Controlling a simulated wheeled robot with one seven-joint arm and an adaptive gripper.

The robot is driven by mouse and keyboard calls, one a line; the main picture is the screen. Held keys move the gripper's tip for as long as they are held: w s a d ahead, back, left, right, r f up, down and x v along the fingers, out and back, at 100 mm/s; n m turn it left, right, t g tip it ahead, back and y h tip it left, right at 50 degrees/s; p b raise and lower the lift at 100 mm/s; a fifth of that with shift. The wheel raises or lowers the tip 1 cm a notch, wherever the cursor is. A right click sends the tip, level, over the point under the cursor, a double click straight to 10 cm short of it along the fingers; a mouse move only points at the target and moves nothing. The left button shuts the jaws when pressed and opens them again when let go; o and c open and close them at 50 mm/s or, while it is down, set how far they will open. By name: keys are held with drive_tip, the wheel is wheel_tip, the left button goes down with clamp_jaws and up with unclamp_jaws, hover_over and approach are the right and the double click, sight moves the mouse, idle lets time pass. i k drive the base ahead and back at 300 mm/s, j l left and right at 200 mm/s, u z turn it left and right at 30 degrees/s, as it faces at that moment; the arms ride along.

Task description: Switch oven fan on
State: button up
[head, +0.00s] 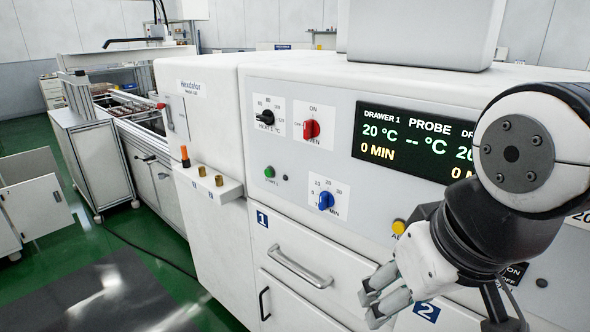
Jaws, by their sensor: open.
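The white oven (205,165) fills the middle and right, with a grey control panel on its front. A red knob (311,129) has "ON" above it and partly unreadable lettering around it; I cannot tell whether it is the fan switch. A label ending in "ON" and "OFF" (512,272) shows at the lower right, partly behind my arm, and its control is hidden. My gripper (371,301) is open and empty, in front of the lower panel near drawer 2, pointing left. I cannot tell if it touches anything.
A black temperature knob (266,117), green button (269,172), blue timer knob (326,200) and yellow button (398,227) sit on the panel. The display (415,138) reads 20 °C. Drawer handle 1 (300,267) sticks out. A conveyor (125,108) stands left; green floor (90,235) is open.

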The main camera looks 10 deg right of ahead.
sight(514, 272)
drive_tip(key=k+z, duration=0.1)
drive_tip(key=z, duration=0.3)
drive_tip(key=k+z, duration=0.15)
drive_tip(key=z, duration=0.25)
drive_tip(key=k+j, duration=0.2)
drive_tip(key=k+j+u, duration=0.1)
drive_tip(key=j, duration=0.3)
drive_tip(key=k+j, duration=0.25)
drive_tip(key=j+u, duration=0.05)
drive_tip(key=j, duration=0.05)
